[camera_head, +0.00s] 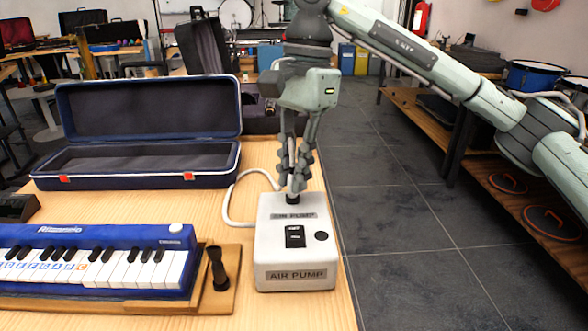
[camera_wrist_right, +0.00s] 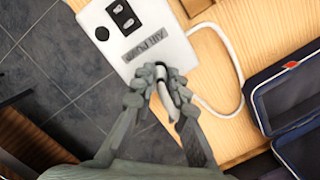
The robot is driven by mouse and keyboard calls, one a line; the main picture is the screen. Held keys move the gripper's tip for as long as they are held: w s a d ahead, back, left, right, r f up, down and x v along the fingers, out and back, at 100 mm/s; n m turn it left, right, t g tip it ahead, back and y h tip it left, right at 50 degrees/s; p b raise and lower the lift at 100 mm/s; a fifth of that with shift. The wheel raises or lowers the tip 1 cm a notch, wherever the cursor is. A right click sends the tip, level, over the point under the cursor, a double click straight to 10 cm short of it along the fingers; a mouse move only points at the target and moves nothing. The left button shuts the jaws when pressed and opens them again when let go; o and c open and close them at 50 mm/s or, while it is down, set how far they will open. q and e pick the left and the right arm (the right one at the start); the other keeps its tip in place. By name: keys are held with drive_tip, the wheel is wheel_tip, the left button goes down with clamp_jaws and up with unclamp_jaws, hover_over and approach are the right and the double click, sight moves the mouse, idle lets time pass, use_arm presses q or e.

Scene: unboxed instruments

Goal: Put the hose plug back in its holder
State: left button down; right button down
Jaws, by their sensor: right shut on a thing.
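The white air pump (camera_head: 293,262) stands near the table's right edge; it also shows in the wrist view (camera_wrist_right: 130,40). Its white hose (camera_head: 228,205) leaves the pump's left side and loops back to my right gripper (camera_head: 298,178). In the wrist view, my right gripper (camera_wrist_right: 155,84) is shut on the whitish hose plug (camera_wrist_right: 168,100), partly hidden by the fingers. The fingertips are over the pump's far end, just above a small black fitting (camera_head: 292,198). I cannot tell whether the plug touches it. My left gripper is not in view.
A blue keyboard (camera_head: 100,238) lies to the left of the pump. A wooden stand with a black flared piece (camera_head: 217,272) is between them. An open blue case (camera_head: 150,182) lies behind. The floor (camera_head: 400,230) is right of the table edge.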

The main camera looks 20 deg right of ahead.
drive_tip(key=shift+f, duration=0.1)
drive_tip(key=c, duration=1.5)
unclamp_jaws()
drive_tip(key=shift+o, duration=0.2)
